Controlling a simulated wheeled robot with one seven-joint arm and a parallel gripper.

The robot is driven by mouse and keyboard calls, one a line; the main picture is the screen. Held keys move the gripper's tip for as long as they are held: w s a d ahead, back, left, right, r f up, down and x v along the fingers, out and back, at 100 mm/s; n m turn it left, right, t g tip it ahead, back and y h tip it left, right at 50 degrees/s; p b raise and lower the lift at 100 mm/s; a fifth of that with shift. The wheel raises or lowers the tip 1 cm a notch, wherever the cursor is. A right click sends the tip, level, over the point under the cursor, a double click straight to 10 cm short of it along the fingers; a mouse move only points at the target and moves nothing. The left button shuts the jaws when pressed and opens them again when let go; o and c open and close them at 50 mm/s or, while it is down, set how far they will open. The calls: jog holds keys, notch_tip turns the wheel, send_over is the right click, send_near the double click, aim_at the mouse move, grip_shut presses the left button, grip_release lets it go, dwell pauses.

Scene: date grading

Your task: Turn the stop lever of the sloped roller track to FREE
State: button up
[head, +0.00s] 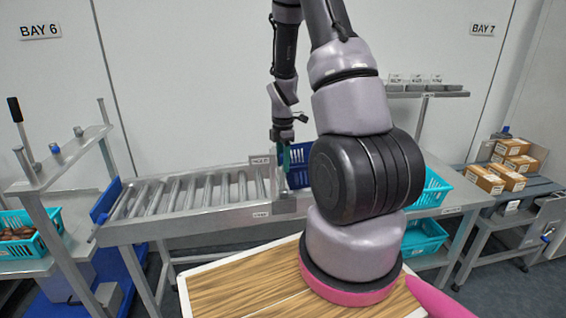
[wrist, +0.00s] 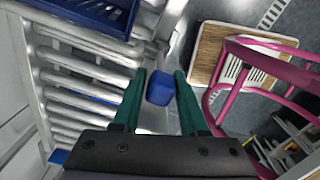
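The sloped roller track (head: 190,193) runs across the left and middle of the head view, its metal rollers in a grey frame. It also fills the left of the wrist view (wrist: 85,68). A blue knob (wrist: 160,88), which looks like the stop lever's grip, shows beyond the track's side rail in the wrist view. My gripper (wrist: 159,75) is open, with its green fingers on either side of the knob and gaps showing. In the head view my gripper (head: 284,152) is at the track's right end. The lever's shaft and setting cannot be made out.
A dark blue crate (head: 298,158) stands at the track's right end, close behind my gripper. Teal crates (head: 424,236) are on the right bench. A wooden board (head: 235,292) lies in front of me. Small label plates (head: 261,213) on the track are too small to read.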

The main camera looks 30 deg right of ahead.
grip_shut()
dwell(1.2)
